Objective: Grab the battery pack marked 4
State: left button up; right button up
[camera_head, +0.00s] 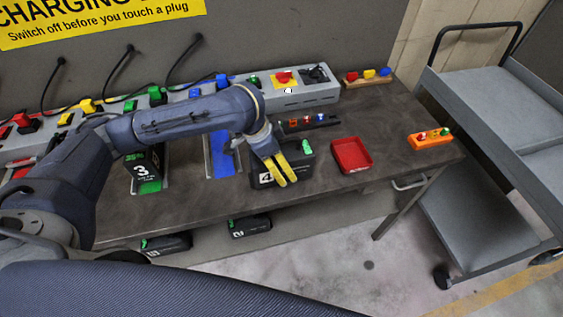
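The battery pack marked 4 (265,179) is a black block with a white 4 on its front and a green part near its right end. It sits on the workbench, right of the blue slot. My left gripper (282,177) has yellow fingers and points down over the middle of this pack, covering part of it. The fingers look close together. I cannot tell whether they are shut or touch the pack. My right gripper is not in view.
The pack marked 3 (143,171) stands left on a green slot. The blue slot (221,160) is empty. A red tray (352,155) and an orange block (430,139) lie to the right. A charging rail (300,95) runs behind. Two black packs (250,227) are below the bench. A grey cart (500,110) stands right.

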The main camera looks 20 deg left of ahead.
pick_arm(q)
jog(key=shift+c, duration=0.2)
jog(key=c, duration=1.5)
jog(key=shift+w+r, duration=0.1)
jog(key=shift+c, duration=0.7)
notch_tip(320, 180, up, 20)
